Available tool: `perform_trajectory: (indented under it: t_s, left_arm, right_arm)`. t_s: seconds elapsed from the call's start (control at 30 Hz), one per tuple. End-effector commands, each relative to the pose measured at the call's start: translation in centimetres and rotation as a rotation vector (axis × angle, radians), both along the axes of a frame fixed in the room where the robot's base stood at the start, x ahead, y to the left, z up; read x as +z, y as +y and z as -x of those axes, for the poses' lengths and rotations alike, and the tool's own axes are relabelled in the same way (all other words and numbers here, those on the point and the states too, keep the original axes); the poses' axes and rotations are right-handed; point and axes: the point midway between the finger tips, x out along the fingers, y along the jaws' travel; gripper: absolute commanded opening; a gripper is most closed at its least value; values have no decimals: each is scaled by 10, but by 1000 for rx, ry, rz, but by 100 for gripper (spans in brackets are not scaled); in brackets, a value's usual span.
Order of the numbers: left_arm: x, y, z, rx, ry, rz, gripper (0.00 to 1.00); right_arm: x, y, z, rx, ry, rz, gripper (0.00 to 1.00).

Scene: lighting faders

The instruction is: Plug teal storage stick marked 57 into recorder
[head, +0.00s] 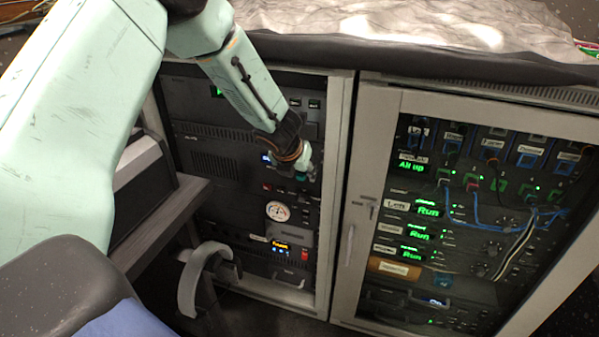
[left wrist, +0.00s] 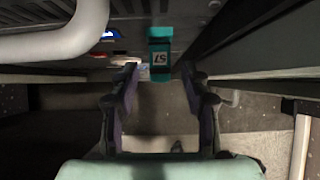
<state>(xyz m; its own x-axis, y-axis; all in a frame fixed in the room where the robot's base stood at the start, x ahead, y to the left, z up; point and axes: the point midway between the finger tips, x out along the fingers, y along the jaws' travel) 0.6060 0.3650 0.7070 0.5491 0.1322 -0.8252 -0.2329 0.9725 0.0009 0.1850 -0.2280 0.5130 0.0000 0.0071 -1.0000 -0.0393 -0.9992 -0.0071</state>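The teal storage stick marked 57 (left wrist: 160,42) shows in the left wrist view, its far end against the dark rack panel and its label facing me. I cannot tell whether it is seated in a port. My left gripper (left wrist: 159,75) has its two dark fingers spread on either side of the stick, with a visible gap on both sides. In the head view my left gripper (head: 302,163) is close to the front of the left rack, and a small teal spot (head: 300,176) shows at its tip. Which rack unit is the recorder is unclear. My right gripper is not in view.
The left rack (head: 339,150) carries a round dial (head: 278,211) and an orange display (head: 281,244). The right rack (head: 376,150) has green displays and blue cables. A grey curved handle or armrest (head: 190,280) stands low before the left rack. A pale pipe (left wrist: 60,40) crosses the wrist view's upper left.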

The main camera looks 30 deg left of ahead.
Motion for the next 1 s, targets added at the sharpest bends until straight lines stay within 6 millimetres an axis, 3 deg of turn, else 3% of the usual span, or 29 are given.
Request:
perform_trajectory:
  t_s: [0.43,1.0]
  left_arm:
    - [8,-1,5,1,0,1,52]
    - [83,-14,55,0,-3,3,52]
  right_arm:
    - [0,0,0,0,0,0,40]
    - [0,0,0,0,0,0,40]
